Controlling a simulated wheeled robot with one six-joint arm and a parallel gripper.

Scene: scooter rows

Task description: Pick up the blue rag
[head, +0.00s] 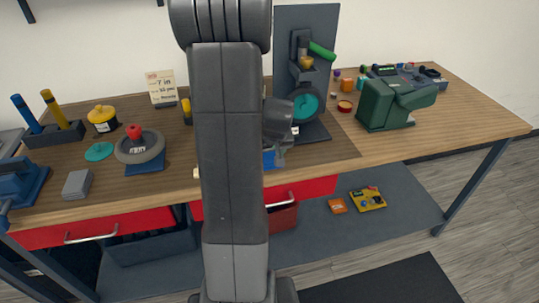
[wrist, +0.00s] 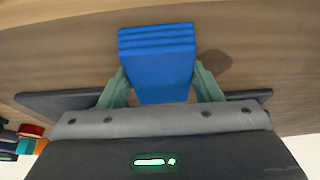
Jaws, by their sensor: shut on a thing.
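The blue rag (wrist: 156,45) is a folded, layered blue block in the middle of the wrist view. My gripper (wrist: 160,82) has a green finger on each side of it and is shut on it. In the head view a small part of the blue rag (head: 269,159) shows below my gripper (head: 275,150), near the front edge of the bench. My arm hides much of that area. Whether the rag touches the wood, I cannot tell; a dark patch lies on the wood beside it.
The wooden bench (head: 465,112) holds a dark machine with a teal disc (head: 306,104) just behind my gripper, and a green machine (head: 392,104) at right. At left are a grey ring (head: 140,150), a yellow pot (head: 102,119) and a grey block (head: 77,184). Red drawers (head: 310,190) sit below.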

